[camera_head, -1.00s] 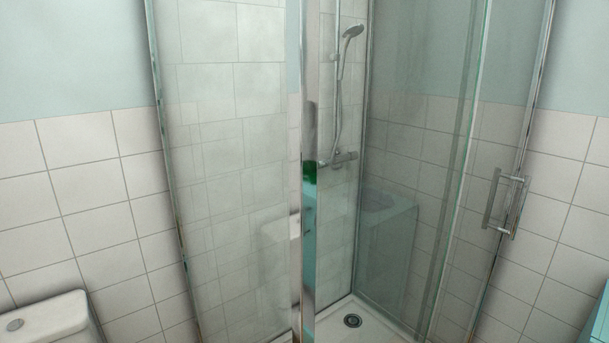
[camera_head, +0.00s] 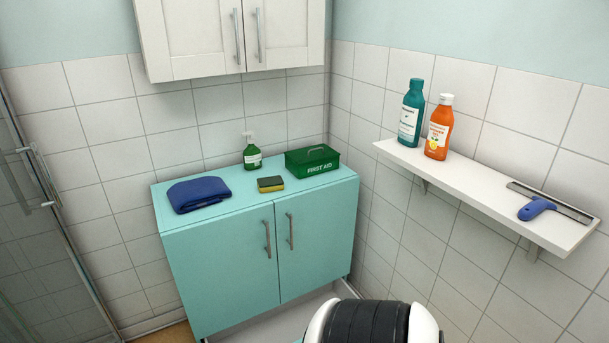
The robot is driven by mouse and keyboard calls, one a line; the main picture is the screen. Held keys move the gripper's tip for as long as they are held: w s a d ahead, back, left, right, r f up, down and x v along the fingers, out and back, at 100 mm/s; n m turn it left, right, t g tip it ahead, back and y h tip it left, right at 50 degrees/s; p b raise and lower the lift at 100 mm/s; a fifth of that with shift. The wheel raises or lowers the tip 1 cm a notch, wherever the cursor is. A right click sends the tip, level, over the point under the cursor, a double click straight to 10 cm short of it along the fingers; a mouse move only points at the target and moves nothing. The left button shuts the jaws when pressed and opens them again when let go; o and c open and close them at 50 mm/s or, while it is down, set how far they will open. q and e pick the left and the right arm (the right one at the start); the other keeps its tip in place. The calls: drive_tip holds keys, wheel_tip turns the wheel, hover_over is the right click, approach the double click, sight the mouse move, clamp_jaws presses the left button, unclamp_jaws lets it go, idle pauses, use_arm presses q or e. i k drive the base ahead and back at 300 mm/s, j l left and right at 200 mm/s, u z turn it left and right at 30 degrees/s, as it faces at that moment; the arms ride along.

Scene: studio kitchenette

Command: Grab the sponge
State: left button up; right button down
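The sponge (camera_head: 271,184) is a small block with a dark green top and yellow sides. It lies flat on top of the turquoise cabinet (camera_head: 225,218), near its front edge. It sits between a folded blue cloth (camera_head: 199,194) on its left and a green first aid box (camera_head: 312,161) on its right. Neither of my grippers shows in the head view, so their state is hidden.
A green spray bottle (camera_head: 252,152) stands behind the sponge. A white wall cabinet (camera_head: 190,35) hangs above. A white shelf (camera_head: 465,190) at the right holds a teal bottle (camera_head: 410,113), an orange bottle (camera_head: 438,128) and a blue-handled squeegee (camera_head: 537,208). A glass shower door handle (camera_head: 38,178) is at the left.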

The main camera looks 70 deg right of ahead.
sight(272, 184)
drive_tip(key=l+z, duration=0.1)
drive_tip(key=z, duration=1.95)
